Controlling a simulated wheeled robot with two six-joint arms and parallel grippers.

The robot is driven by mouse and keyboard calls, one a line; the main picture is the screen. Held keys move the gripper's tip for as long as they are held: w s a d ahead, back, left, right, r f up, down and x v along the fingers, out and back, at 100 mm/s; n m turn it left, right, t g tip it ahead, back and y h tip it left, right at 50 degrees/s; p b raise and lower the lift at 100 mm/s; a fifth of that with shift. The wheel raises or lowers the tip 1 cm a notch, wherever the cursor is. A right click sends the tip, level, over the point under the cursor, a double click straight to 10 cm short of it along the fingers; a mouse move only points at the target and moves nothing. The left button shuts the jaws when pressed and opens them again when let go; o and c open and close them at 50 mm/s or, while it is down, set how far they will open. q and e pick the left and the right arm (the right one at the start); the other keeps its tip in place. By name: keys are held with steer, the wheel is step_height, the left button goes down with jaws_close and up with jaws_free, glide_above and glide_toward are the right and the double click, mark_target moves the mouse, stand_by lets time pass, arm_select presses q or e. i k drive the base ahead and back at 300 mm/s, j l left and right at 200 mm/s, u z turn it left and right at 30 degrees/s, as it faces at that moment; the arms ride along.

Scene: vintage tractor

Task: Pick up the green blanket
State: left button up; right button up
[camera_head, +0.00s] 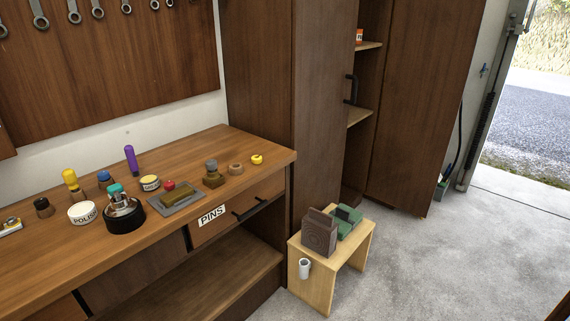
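A dark green object (347,219) lies on top of a small light wooden stool (322,285) on the floor, right of centre. It looks folded or blocky and may be the green blanket, but it is too small to be sure. A dark brown boxy object (319,233) stands directly in front and to its left on the same stool, hiding part of it. Neither of my grippers shows in this view.
A wooden workbench (180,222) with several jars and tools fills the left. A tall brown cabinet (290,90) stands behind the stool, its door (425,100) open. Grey concrete floor (450,265) is clear to the right, towards an open garage doorway.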

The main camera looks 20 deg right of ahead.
mark_target(348, 218)
steer(key=i+l+u, duration=0.2)
steer(key=i+l, duration=0.2)
steer(key=l, duration=0.25)
steer(key=i+l+u, duration=0.1)
steer(key=l, duration=0.25)
steer(key=i+l+u, duration=0.1)
steer(key=l, duration=0.25)
steer(key=i+l+u, duration=0.1)
steer(key=i+l, duration=0.15)
steer(key=l, duration=0.15)
steer(key=i+l+u, duration=0.1)
steer(key=l, duration=0.3)
steer(key=i+l+u, duration=0.1)
steer(key=l, duration=0.3)
steer(key=i+l+u, duration=0.15)
steer(key=l+u, duration=0.2)
steer(key=l, duration=1.15)
steer(key=l+u, duration=0.3)
steer(key=l, duration=1.2)
steer(key=k, duration=0.05)
